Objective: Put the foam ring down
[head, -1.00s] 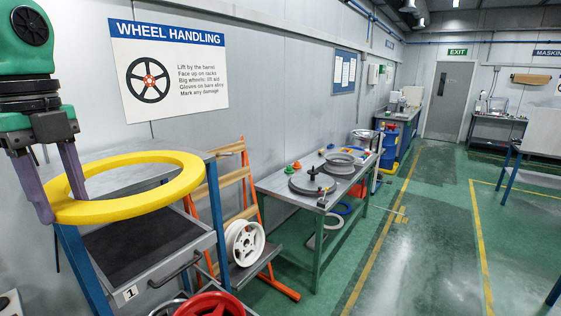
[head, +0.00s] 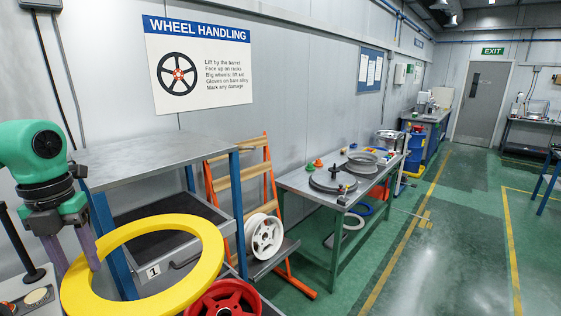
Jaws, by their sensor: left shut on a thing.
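The yellow foam ring (head: 205,238) is at the lower left of the head view, flat and slightly tilted to the camera. My left gripper (head: 80,258) is shut on the ring's left rim, one finger inside the hole and one outside. The ring is held in the air in front of the grey metal rack (head: 160,158) with blue posts. My right gripper is not in view.
A red wheel (head: 224,300) is below right of the ring. A white wheel (head: 264,236) leans by an orange rack (head: 240,176). A workbench (head: 330,196) carries a grey disc and small parts. The rack's top is bare. Green floor is open at right.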

